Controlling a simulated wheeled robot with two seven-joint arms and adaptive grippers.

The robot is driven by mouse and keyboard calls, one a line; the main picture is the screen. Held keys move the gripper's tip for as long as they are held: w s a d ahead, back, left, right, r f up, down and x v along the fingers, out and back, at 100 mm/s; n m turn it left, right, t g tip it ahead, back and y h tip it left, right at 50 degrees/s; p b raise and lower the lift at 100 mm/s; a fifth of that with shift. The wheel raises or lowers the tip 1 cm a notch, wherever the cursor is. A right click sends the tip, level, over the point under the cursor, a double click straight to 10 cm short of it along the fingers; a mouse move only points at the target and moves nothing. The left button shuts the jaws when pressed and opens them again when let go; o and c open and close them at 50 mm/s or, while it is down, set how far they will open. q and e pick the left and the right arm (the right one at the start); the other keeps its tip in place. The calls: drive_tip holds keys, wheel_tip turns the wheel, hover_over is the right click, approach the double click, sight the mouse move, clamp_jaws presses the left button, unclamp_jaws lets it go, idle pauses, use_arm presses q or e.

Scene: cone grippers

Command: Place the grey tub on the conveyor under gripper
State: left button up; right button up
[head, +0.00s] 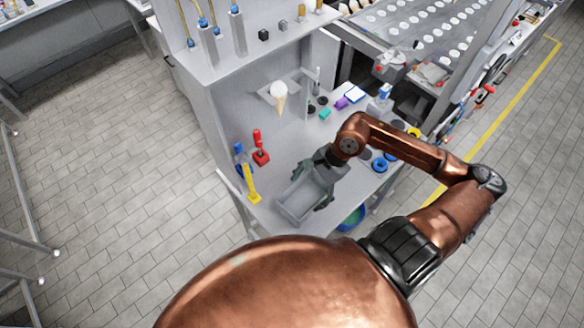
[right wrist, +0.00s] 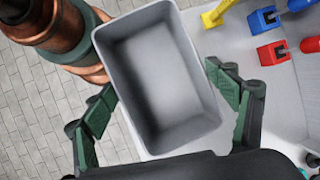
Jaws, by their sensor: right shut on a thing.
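The grey tub (head: 299,203) is an empty open-topped box at the near end of the grey worktop (head: 222,132). My right gripper (head: 318,180) is shut on it. In the right wrist view the tub (right wrist: 160,75) sits between the green-padded fingers of my right gripper (right wrist: 168,105), one at each long side. I cannot tell whether its base touches the worktop. The conveyor (head: 440,28), carrying rows of white discs, runs at the back right. My left gripper is not in view.
A red clamp tool (head: 260,150), a blue one (head: 239,158) and a yellow one (head: 250,186) stand left of the tub. An ice-cream cone (head: 279,97) is in a holder behind. Blue rings (head: 380,164) lie right, near my arm.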

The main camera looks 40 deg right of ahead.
drive_tip(key=shift+d+r+m, duration=0.3)
drive_tip(key=shift+r+m, duration=0.1)
drive_tip(key=shift+m, duration=0.1)
drive_tip(key=shift+w+d, duration=0.25)
drive_tip(key=shift+w, duration=0.1)
drive_tip(key=w+d+f+p, duration=0.2)
drive_tip(key=w+f, duration=0.1)
drive_tip(key=f, duration=0.1)
drive_tip(key=w+d+f+p, duration=0.2)
drive_tip(key=w+d+f, duration=0.1)
drive_tip(key=w+f, duration=0.1)
drive_tip(key=w+d+f+p, duration=0.2)
drive_tip(key=w+f, duration=0.2)
drive_tip(key=shift+d, duration=0.15)
drive_tip(key=shift+f, duration=0.35)
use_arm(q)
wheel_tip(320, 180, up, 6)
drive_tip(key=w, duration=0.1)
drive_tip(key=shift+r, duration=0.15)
use_arm(e)
drive_tip(key=shift+d+f, duration=0.1)
drive_tip(key=shift+f, duration=0.05)
drive_tip(key=shift+f, duration=0.1)
